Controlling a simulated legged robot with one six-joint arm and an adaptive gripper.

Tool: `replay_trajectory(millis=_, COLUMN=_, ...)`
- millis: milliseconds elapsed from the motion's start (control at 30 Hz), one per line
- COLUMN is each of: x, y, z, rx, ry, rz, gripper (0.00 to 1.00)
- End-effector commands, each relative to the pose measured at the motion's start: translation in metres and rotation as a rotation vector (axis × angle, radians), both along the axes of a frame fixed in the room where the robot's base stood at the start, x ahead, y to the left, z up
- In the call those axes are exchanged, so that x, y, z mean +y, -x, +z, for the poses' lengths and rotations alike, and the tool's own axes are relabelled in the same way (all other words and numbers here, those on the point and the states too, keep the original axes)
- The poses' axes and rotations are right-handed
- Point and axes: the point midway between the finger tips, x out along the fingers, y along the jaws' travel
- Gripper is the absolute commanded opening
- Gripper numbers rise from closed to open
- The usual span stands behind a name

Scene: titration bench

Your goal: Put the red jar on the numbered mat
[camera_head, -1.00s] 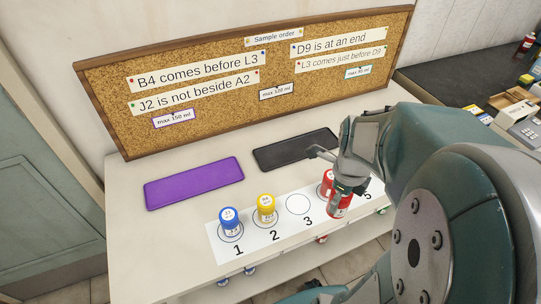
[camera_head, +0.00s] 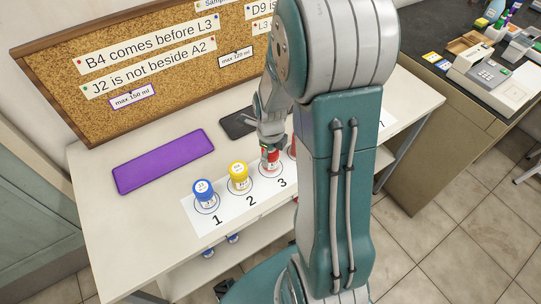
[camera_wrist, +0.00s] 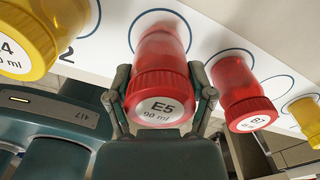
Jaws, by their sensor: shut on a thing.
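My gripper (camera_head: 268,148) is shut on a red jar (camera_head: 271,157) at circle 3 of the white numbered mat (camera_head: 234,208). In the wrist view my gripper (camera_wrist: 162,98) has its fingers on both sides of this jar (camera_wrist: 158,80), whose lid reads E5, 90 ml. Its base is over a blue-ringed circle; I cannot tell whether it touches the mat. A blue jar (camera_head: 204,192) stands on circle 1 and a yellow jar (camera_head: 239,177) on circle 2. A second red jar (camera_wrist: 240,92) stands to the right of the held one; my arm mostly hides it in the head view.
A purple mat (camera_head: 162,162) and a black mat (camera_head: 236,124) lie behind the strip. The corkboard (camera_head: 60,85) with order notes stands at the back. Another yellow jar (camera_wrist: 305,115) is farther right. My arm hides the strip's right part in the head view.

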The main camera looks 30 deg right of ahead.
Motion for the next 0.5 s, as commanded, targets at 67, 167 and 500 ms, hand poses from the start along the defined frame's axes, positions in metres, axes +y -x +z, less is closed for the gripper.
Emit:
replay_trajectory(millis=67, x=-0.0001, y=0.0002, z=-0.0089, rx=0.001, ry=0.0, rz=0.0, gripper=0.18)
replay_trajectory(millis=167, x=-0.0003, y=-0.0001, z=-0.0119, rx=-0.001, ry=0.0, rz=0.0, gripper=0.18)
replay_trajectory(millis=500, x=-0.0003, y=0.0002, z=-0.0131, rx=-0.001, ry=0.0, rz=0.0, gripper=1.0)
